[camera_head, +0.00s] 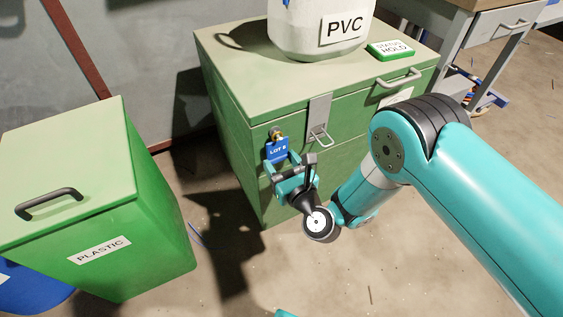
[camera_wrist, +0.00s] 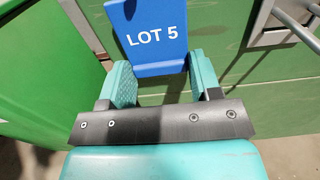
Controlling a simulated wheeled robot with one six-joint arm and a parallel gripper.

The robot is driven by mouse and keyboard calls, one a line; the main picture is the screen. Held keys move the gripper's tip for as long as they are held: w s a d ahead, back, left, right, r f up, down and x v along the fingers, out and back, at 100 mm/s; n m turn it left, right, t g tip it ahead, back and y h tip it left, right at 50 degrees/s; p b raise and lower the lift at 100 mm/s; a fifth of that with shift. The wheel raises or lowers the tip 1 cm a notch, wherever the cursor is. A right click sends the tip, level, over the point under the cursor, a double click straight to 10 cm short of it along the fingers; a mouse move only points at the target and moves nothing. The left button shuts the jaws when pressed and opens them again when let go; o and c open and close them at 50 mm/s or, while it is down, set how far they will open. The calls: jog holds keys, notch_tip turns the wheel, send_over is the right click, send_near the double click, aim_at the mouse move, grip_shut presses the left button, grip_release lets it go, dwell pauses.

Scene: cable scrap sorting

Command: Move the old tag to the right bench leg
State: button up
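A blue tag reading LOT 5 (camera_head: 277,150) hangs from a brass-coloured fitting (camera_head: 276,134) on the front of a green chest. In the wrist view the tag (camera_wrist: 150,35) faces me, its top cut off by the frame edge. My gripper (camera_head: 291,172) is just below and in front of the tag. Its two teal fingers (camera_wrist: 162,72) stand apart, one to each side of the tag's lower end, with gaps showing. I cannot tell whether the tag's lower edge reaches between the fingertips. A workbench with grey legs (camera_head: 492,75) stands at the upper right.
The green chest (camera_head: 230,75) has a metal latch (camera_head: 319,120) right of the tag. A white PVC container (camera_head: 310,35) and a STATUS HOLD block (camera_head: 390,50) sit on its lid. A green PLASTIC bin (camera_head: 150,215) stands at left. Open floor lies between them.

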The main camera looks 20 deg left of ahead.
aim_at(278, 155)
jog(key=shift+r, duration=0.2)
jog(key=shift+r+p, duration=0.4)
jog(key=shift+p, duration=0.1)
jog(key=shift+f+b, duration=0.1)
jog(key=shift+b, duration=0.55)
jog(key=shift+s+b, duration=0.1)
jog(key=shift+b, duration=1.2)
jog(key=shift+s+d+b, duration=0.35)
jog(key=shift+d+b, duration=0.15)
jog(key=shift+b, duration=2.8)
jog(key=shift+b+v, duration=1.25)
jog(key=shift+b, duration=2.25)
jog(key=shift+r+b+v, duration=0.25)
jog(key=shift+b+v, duration=0.8)
jog(key=shift+b, duration=0.8)
